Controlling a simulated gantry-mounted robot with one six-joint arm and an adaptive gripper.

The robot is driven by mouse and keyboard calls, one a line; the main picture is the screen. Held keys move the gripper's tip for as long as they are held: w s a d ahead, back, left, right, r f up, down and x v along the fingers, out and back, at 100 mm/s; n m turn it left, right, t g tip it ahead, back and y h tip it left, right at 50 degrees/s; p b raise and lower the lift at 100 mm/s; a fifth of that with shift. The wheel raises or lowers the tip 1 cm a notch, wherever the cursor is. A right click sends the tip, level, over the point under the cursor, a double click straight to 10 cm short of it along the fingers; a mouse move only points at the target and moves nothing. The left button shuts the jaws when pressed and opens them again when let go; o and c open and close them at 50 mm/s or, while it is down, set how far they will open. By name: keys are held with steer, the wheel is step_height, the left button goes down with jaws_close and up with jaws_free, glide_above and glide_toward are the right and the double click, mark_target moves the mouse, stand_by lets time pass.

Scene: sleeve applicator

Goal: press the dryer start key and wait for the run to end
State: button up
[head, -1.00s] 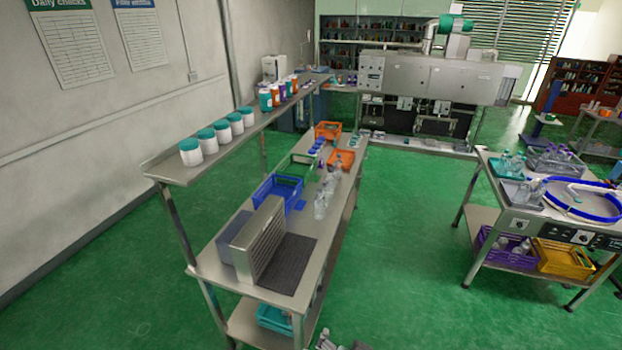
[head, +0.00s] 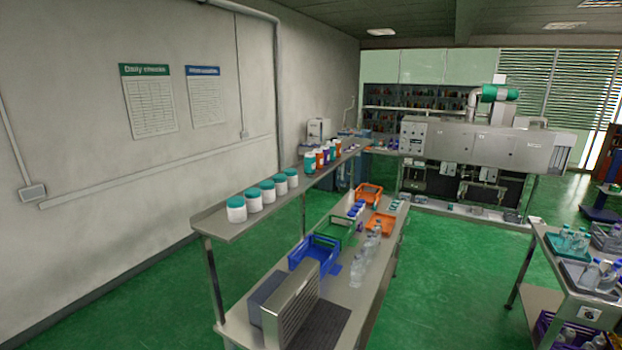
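A long stainless-steel machine (head: 480,146) stands against the back wall, with a control panel (head: 413,137) on its left end and a teal-ended duct unit (head: 500,93) on top. A ribbed metal box (head: 293,303) stands at the near end of the middle bench. I cannot tell from this view which of them is the dryer. No start key can be made out at this distance. My gripper is not in view.
The middle bench (head: 345,308) holds a blue crate (head: 314,254), orange trays (head: 380,224) and clear bottles (head: 359,270). Its upper shelf (head: 225,227) carries white jars with teal lids (head: 236,209). A cart (head: 570,271) with bottles stands right. Green floor (head: 455,255) lies clear between them.

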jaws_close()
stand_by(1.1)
